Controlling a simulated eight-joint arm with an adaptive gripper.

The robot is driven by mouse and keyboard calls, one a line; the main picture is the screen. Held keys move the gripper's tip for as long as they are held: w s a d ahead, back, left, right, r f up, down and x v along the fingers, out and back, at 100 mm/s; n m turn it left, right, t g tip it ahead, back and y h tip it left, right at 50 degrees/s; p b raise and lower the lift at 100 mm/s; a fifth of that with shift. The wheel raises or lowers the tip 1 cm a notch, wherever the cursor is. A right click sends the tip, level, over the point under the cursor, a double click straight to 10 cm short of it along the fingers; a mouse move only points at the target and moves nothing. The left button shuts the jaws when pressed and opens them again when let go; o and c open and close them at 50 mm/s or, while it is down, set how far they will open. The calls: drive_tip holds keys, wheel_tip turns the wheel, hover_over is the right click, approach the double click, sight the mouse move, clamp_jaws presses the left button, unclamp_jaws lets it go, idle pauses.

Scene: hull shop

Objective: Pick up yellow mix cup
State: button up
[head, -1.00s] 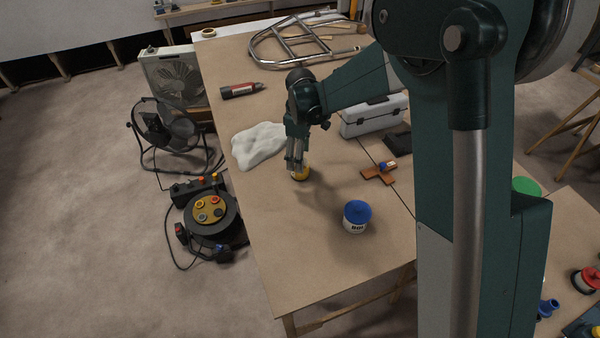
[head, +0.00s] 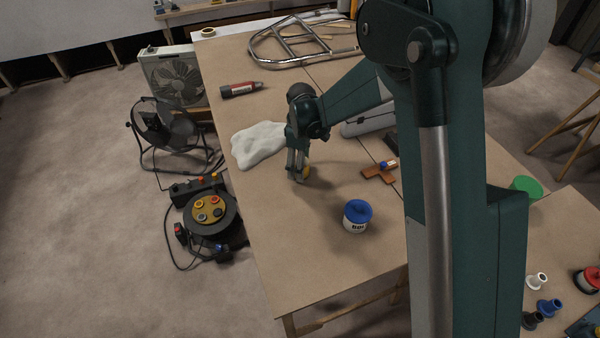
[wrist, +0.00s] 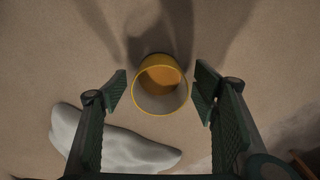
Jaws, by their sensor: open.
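The yellow mix cup (wrist: 160,86) stands on the workbench, its open mouth facing the wrist camera. In the wrist view it lies between the two pads of my gripper (wrist: 161,92), with a gap on each side. In the head view the cup (head: 305,172) is partly hidden behind my gripper (head: 297,172), which points down at it. My gripper is open and holds nothing.
A white crumpled cloth (head: 259,145) lies left of my gripper and also shows in the wrist view (wrist: 115,150). A blue-lidded pot (head: 357,217) stands nearer the front. A brown wooden piece (head: 378,174) and a red-and-black tube (head: 240,90) lie on the bench (head: 290,270).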

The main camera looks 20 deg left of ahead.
drive_tip(key=shift+f, duration=0.8)
drive_tip(key=c, duration=1)
